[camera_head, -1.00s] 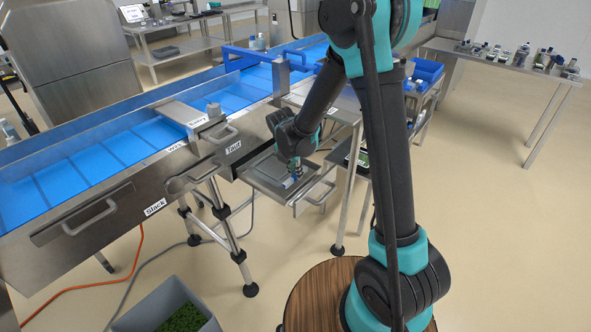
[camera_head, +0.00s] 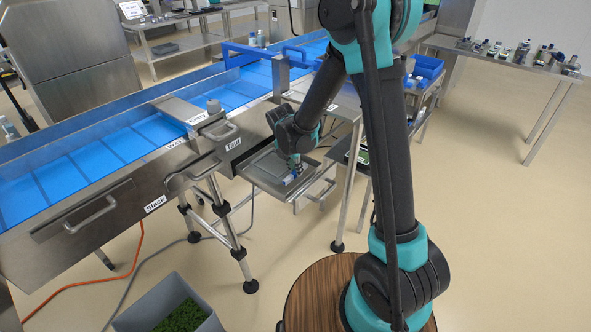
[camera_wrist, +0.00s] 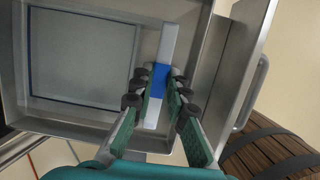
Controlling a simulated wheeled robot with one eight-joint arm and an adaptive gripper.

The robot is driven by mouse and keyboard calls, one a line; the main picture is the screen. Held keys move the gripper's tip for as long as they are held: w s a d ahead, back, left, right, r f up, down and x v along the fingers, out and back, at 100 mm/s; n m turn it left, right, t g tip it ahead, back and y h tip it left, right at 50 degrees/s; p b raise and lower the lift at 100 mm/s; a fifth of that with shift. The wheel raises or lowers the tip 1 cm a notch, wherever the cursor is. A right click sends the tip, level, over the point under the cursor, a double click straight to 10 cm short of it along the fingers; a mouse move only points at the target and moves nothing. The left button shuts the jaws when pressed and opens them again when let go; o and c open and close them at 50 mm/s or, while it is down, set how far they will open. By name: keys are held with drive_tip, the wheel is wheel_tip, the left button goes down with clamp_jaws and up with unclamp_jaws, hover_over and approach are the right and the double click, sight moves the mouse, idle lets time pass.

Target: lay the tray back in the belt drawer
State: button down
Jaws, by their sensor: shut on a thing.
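The belt drawer (camera_head: 262,180) is pulled open below the blue belt, at the Taut label; its steel walls also show in the wrist view (camera_wrist: 204,75). A flat grey tray (camera_wrist: 82,50) with a dark outline shows inside the drawer walls. A white bar with a blue band (camera_wrist: 160,80) runs along the tray's right side; I take it as the tray's grip. My gripper (camera_wrist: 166,82) is shut on the blue band, and it shows over the drawer in the head view (camera_head: 293,174). Whether the tray touches the drawer floor cannot be told.
A second drawer handle (camera_head: 90,215) is at the Slack label on the left. A steel table (camera_head: 345,105) stands close right of the open drawer. A grey bin with green contents (camera_head: 165,305) is on the floor. Open floor lies to the right.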

drive_tip(key=c, duration=1.4)
unclamp_jaws()
drive_tip(key=c, duration=0.3)
drive_tip(key=shift+c, duration=0.2)
drive_tip(key=shift+r, duration=3.5)
